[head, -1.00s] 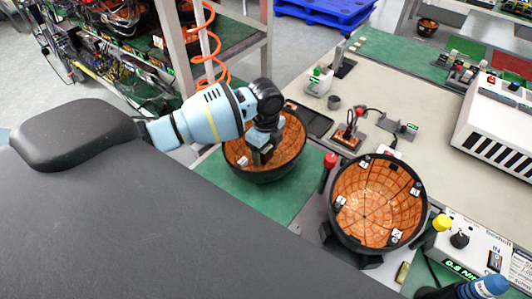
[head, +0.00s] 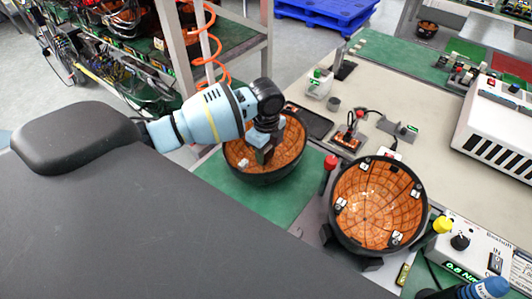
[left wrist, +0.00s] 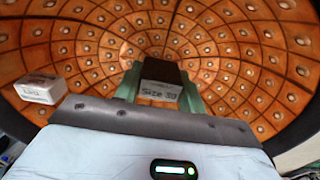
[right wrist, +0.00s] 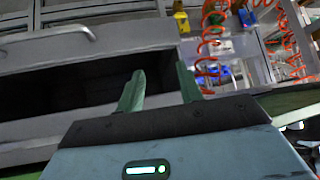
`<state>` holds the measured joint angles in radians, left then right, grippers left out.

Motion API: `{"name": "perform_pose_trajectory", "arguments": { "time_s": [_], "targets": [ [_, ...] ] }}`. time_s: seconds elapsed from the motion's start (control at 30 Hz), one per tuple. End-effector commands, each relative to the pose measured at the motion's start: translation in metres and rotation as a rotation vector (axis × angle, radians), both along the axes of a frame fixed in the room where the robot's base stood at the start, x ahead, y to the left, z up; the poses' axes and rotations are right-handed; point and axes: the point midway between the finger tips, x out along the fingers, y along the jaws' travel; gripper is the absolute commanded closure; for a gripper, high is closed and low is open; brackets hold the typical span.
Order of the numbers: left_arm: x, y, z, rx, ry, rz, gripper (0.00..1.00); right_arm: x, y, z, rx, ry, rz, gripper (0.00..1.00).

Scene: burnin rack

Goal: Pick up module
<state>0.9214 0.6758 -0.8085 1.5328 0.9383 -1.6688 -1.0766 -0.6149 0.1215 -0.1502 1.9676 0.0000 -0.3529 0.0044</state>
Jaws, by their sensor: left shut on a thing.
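A dark block-shaped module (left wrist: 160,82) with a white printed label sits between the fingers of my left gripper (left wrist: 158,90), which is shut on it. In the head view my left gripper (head: 265,148) points down into the left orange-lined bowl (head: 262,178), and the dark module shows below it. Whether the module touches the bowl is not clear. A small white labelled block (left wrist: 40,88) lies in the same bowl, left of the gripper; it also shows in the head view (head: 243,163). My right gripper (right wrist: 160,90) is open and empty.
A second orange-lined bowl (head: 375,205) with several small blocks on its wall stands to the right. A red-topped post (head: 329,170) stands between the bowls. A tester box (head: 468,250) is at the lower right. The green mat (head: 222,185) has free room left of the bowl.

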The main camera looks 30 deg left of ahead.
Motion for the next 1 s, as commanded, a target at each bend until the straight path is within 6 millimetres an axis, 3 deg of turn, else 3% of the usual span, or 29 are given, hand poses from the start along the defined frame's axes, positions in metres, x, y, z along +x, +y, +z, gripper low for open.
{"name": "perform_pose_trajectory", "arguments": {
  "time_s": [0.3, 0.5, 0.83, 1.0],
  "targets": [
    [0.002, 0.000, 0.061, -0.002, -0.008, 0.000, 0.83, 0.005, 0.000, 0.006, -0.001, -0.015, 0.000, 0.64],
    [0.001, 0.000, 0.086, -0.001, -0.004, 0.001, 0.83, 0.006, -0.001, 0.006, -0.002, -0.016, 0.000, 0.64],
    [0.000, -0.001, 0.093, 0.000, -0.003, 0.021, 0.83, 0.005, -0.001, 0.005, -0.003, -0.015, 0.000, 0.64],
    [-0.007, -0.010, 0.097, -0.001, -0.009, 0.159, 0.83, 0.005, -0.001, 0.005, -0.004, -0.015, 0.000, 0.64]
  ]
}}
